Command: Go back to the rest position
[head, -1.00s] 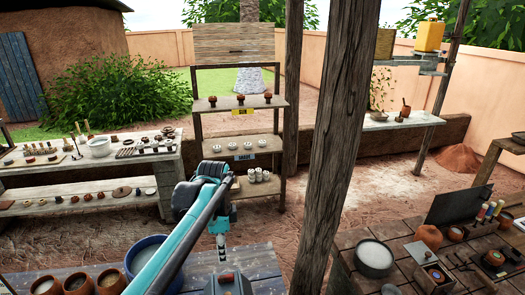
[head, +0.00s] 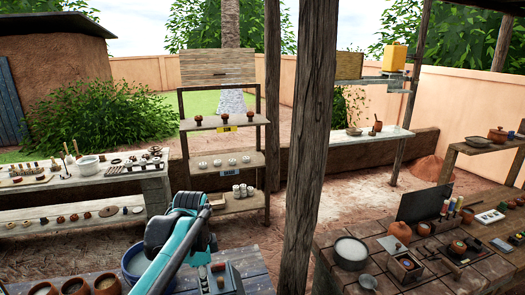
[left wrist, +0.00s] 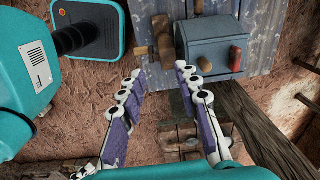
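My left arm reaches in from the lower left of the head view, and its gripper is mostly hidden there behind the arm. In the left wrist view my left gripper (left wrist: 160,95) shows two purple-padded fingers spread wide apart. Nothing sits between them. In the head view a similar box (head: 222,278) stands at the bottom, beside my arm. My right gripper is not in either view.
A wooden post (head: 312,150) stands upright in the middle. A shelf rack (head: 224,122) with cups and bowls stands behind. A long table (head: 150,182) with tools is at left. A plank table (head: 440,278) at right holds a pan (head: 350,250) and several pots.

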